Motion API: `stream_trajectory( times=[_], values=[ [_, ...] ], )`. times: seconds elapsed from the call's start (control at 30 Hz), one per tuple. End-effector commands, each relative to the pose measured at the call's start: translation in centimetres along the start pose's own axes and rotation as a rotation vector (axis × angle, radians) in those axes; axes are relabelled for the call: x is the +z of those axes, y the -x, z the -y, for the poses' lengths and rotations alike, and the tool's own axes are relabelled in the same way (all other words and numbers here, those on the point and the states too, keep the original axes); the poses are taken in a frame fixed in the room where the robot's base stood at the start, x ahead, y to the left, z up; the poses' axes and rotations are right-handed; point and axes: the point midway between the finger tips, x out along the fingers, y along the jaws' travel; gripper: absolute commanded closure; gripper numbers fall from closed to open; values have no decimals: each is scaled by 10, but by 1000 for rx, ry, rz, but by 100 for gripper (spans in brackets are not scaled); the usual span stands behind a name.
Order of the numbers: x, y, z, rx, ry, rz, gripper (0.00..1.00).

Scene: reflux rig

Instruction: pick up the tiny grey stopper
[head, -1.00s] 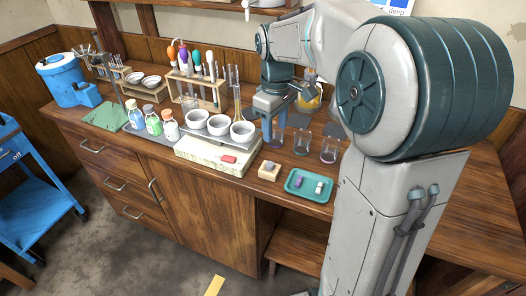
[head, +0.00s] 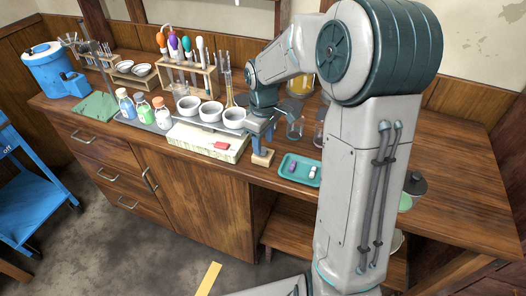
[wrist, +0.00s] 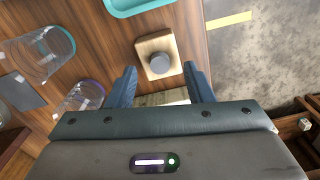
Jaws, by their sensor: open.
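The tiny grey stopper (wrist: 159,63) sits on a small wooden block (wrist: 146,46) in the wrist view. In the head view the block (head: 262,158) stands near the front edge of the bench, and my gripper hides the stopper. My gripper (wrist: 160,72) is open and empty, with one finger to each side of the stopper in the wrist view. In the head view my gripper (head: 262,143) points down over the block. I cannot tell the exact height of the fingertips above the stopper.
A teal tray (head: 287,173) with small items lies just right of the block. A pale slab (head: 200,145) with a red item (head: 222,146) lies to its left, with white bowls (head: 210,111) behind. Glass beakers (wrist: 42,56) stand nearby. The bench's front edge is close.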

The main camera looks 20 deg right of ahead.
Motion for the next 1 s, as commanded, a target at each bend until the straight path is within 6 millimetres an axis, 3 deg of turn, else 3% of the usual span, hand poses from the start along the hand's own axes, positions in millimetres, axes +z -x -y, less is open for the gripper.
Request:
stream_trajectory(
  times=[0.17,0.43,0.6,1.0],
  values=[
    [0,-21,1,-1,1,1,53],
    [0,-24,0,0,0,0,53],
    [0,-24,0,0,0,0,100],
    [0,-22,0,1,0,0,100]
  ],
)
